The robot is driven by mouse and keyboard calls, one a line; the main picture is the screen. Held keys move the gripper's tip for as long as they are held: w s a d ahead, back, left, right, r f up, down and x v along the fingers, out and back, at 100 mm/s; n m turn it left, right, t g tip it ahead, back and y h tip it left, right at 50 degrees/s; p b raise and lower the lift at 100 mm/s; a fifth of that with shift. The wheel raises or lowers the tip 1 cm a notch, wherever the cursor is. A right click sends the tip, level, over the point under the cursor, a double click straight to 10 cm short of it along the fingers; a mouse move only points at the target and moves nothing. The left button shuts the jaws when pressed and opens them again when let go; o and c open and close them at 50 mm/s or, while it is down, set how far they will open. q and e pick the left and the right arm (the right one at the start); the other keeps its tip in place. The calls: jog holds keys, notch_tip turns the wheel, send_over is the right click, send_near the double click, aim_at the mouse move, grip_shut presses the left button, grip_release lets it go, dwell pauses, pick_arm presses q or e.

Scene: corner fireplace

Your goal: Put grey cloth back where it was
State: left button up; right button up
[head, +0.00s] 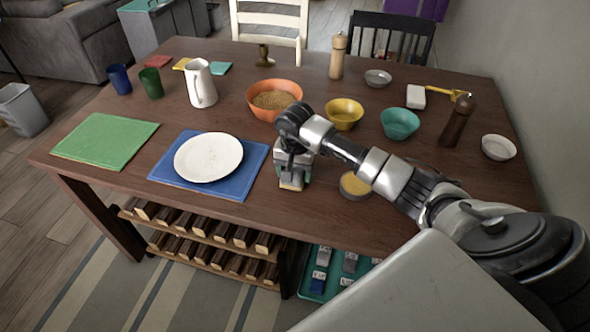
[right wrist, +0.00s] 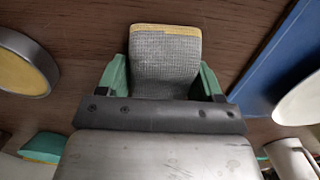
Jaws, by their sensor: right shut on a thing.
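The grey cloth (right wrist: 166,65) is a small folded block with a yellow strip along its far edge. My right gripper (head: 292,172) is shut on it, with one green finger on each side of the cloth in the right wrist view. In the head view the cloth (head: 291,182) is mostly hidden under the gripper, just right of the blue mat (head: 235,188) at the table's near side. I cannot tell whether it touches the table. My left gripper is not in view.
A white plate (head: 208,157) lies on the blue mat. A small yellow-filled dish (head: 355,186) stands right of the gripper. Behind are an orange bowl (head: 273,97), a yellow bowl (head: 343,113) and a teal bowl (head: 400,123). A green mat (head: 105,141) lies at left.

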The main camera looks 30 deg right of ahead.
jog(key=shift+f, duration=0.1)
jog(key=o, duration=0.8)
jog(key=shift+o, duration=0.2)
jog(key=shift+r, duration=0.25)
notch_tip(320, 180, up, 12)
jog(key=shift+b, duration=0.4)
jog(key=shift+f, duration=0.1)
